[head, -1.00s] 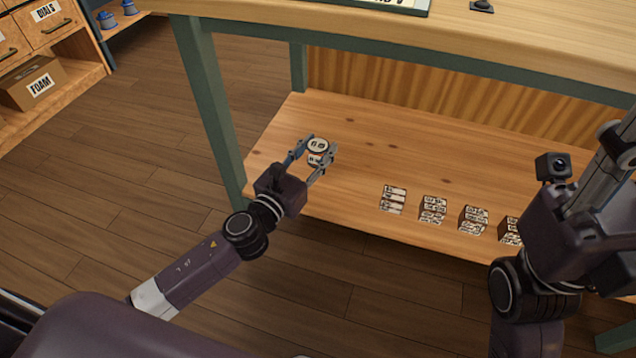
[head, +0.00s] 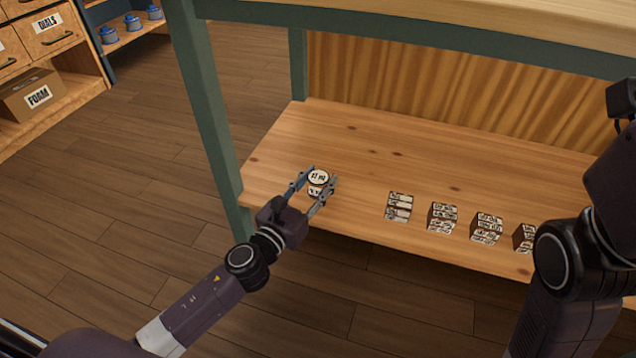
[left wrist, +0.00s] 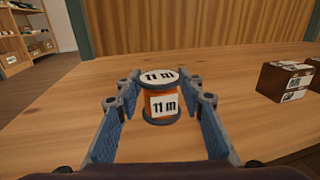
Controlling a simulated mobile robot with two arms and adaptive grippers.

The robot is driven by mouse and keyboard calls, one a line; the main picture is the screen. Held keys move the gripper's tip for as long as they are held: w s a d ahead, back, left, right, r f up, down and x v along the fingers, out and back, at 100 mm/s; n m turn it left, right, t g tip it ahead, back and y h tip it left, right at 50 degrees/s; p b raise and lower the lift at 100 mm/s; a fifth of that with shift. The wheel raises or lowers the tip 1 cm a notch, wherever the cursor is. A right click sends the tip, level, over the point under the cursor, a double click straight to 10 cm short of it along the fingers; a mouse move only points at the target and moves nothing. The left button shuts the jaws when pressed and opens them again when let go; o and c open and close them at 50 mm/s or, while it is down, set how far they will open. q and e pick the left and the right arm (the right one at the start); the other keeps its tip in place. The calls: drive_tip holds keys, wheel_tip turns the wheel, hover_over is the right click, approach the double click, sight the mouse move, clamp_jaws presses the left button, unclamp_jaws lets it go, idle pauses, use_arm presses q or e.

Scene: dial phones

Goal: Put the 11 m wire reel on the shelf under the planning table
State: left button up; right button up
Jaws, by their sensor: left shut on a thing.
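The 11 m wire reel (head: 318,179) is an orange spool with dark rims and white "11 m" labels. It is upright between the fingers of my left gripper (head: 312,184), which is shut on it. The reel also shows in the left wrist view (left wrist: 161,104), label towards the camera. It is over the left front part of the wooden shelf (head: 370,150) under the planning table (head: 450,38). I cannot tell whether its base touches the shelf. My right arm is at the right edge; its fingers are out of view.
Several dark labelled blocks stand in a row along the shelf front, the nearest (head: 398,206) right of the reel. A green table leg (head: 212,120) stands to the left. The shelf behind the reel is clear. A FOAM box (head: 32,97) sits in the left cabinet.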

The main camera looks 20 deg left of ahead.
use_arm(q)
drive_tip(key=o, duration=1.2)
drive_tip(key=shift+f, duration=0.1)
